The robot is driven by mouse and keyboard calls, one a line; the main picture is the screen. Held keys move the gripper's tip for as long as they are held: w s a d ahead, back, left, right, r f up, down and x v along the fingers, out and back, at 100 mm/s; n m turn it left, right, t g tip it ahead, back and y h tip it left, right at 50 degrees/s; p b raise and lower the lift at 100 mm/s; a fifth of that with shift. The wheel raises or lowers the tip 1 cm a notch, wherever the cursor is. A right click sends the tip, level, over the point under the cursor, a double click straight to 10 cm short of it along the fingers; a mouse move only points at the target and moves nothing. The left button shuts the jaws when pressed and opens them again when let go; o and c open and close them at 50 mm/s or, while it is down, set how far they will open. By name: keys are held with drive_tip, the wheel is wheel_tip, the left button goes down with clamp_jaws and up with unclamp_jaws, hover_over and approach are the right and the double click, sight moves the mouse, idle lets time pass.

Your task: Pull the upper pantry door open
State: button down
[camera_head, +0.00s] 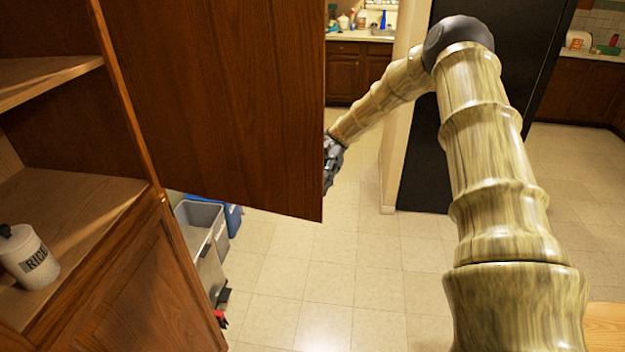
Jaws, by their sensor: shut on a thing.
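The upper pantry door (225,100) is brown wood and stands swung out from the cabinet at the upper left, with shelves showing inside. My gripper (331,165) is at the door's free right edge, near its lower corner. It is shut on the door there, though the fingertips and the handle are mostly hidden behind the edge. My arm comes from the lower right, bends at the top and reaches down to the door.
A white labelled bottle (30,258) stands tilted in view on the pantry shelf (85,195). A lower cabinet door (135,285) is closed below. Grey (205,222) and blue bins stand behind the door. A black fridge (425,150) is beyond my arm. The tiled floor (320,285) is clear.

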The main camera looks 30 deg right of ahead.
sight(313, 146)
drive_tip(key=shift+r, duration=0.1)
drive_tip(key=c, duration=1.2)
unclamp_jaws()
drive_tip(key=shift+a, duration=0.15)
drive_tip(key=shift+c, duration=0.2)
drive_tip(key=shift+o, duration=0.8)
drive_tip(key=shift+a, duration=0.25)
wheel_tip(313, 146, up, 10)
drive_tip(key=shift+r, duration=0.1)
drive_tip(key=shift+d, duration=0.1)
